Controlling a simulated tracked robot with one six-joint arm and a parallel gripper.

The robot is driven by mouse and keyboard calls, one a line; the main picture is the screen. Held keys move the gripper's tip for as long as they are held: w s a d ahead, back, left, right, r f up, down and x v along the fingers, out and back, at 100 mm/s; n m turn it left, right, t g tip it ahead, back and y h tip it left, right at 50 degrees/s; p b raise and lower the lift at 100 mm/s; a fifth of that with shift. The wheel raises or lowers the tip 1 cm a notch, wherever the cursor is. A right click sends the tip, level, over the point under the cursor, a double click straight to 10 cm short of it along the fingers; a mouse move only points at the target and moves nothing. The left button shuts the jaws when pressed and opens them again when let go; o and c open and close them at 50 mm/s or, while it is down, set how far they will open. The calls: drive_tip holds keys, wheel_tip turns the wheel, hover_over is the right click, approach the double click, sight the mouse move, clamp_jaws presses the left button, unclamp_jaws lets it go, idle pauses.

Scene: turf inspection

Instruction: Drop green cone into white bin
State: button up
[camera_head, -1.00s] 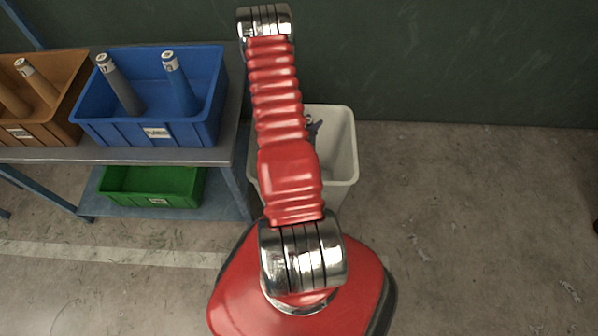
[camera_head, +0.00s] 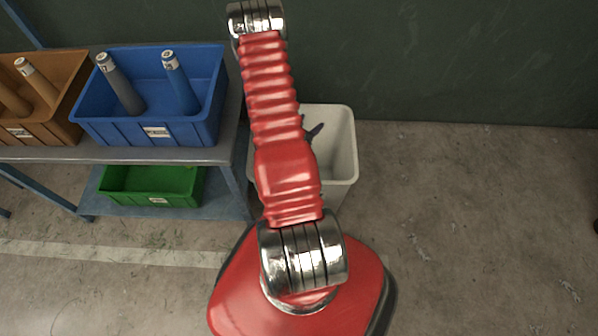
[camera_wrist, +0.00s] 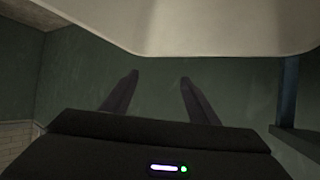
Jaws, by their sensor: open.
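The white bin (camera_head: 343,150) stands on the floor by the wall, partly hidden behind my red arm in the head view. In the wrist view a pale curved surface, likely part of the bin (camera_wrist: 200,25), fills the top. My gripper (camera_wrist: 159,77) is open, its two dark fingers apart with nothing between them. In the head view a dark finger-like part shows beside my arm against the bin's opening; the rest is hidden. I cannot make out a green cone in either view, and the bin's inside is mostly hidden.
At left, a grey bench (camera_head: 190,155) holds a blue crate (camera_head: 185,133) with a grey and a blue cylinder, and a brown crate (camera_head: 45,133) with tan cylinders. A green crate (camera_head: 150,187) sits on the lower shelf. Floor right of the bin is clear.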

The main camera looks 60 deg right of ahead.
drive_tip(key=v, duration=1.1)
drive_tip(key=shift+a, duration=0.1)
idle(0.6)
